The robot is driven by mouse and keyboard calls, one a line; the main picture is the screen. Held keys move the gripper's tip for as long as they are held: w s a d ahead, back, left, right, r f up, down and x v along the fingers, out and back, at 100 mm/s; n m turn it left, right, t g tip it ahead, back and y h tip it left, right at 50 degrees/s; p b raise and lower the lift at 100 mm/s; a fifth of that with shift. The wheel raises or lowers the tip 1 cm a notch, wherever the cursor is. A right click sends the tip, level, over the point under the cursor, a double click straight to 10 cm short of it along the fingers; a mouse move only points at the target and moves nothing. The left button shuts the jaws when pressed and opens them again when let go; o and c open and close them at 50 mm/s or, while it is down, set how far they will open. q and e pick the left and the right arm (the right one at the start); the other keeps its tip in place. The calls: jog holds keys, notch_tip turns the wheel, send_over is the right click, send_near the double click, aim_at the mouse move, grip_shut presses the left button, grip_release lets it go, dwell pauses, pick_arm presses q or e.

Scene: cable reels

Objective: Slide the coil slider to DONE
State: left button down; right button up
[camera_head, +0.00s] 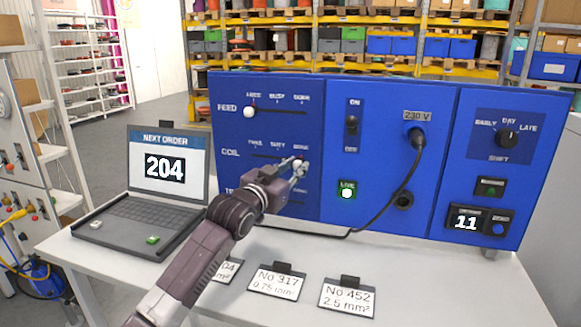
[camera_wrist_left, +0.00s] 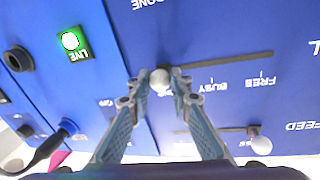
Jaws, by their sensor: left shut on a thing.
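The COIL slider's pale round knob (camera_head: 298,164) is at the right end of its slot, by the DONE label, on the blue panel. In the left wrist view, which is turned over, the knob (camera_wrist_left: 160,80) sits between my fingertips. My right gripper is not in view.
The FEED slider's white knob (camera_head: 250,111) stands at the left end of its slot, above. My arm covers much of the third slider row. A black cable (camera_head: 405,185) hangs from the 230 V socket to the table. A laptop (camera_head: 160,180) and number cards (camera_head: 347,297) lie in front.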

pick_arm(q)
jog(key=c, duration=2.2)
grip_release()
jog(key=shift+d+f, duration=0.15)
jog(key=o, duration=0.5)
jog(key=shift+s+d, duration=0.15)
jog(key=shift+d, duration=0.15)
jog(key=shift+c, duration=0.2)
jog(key=shift+a, duration=0.35)
jog(key=v, duration=1.1)
jog(key=shift+s, duration=0.4)
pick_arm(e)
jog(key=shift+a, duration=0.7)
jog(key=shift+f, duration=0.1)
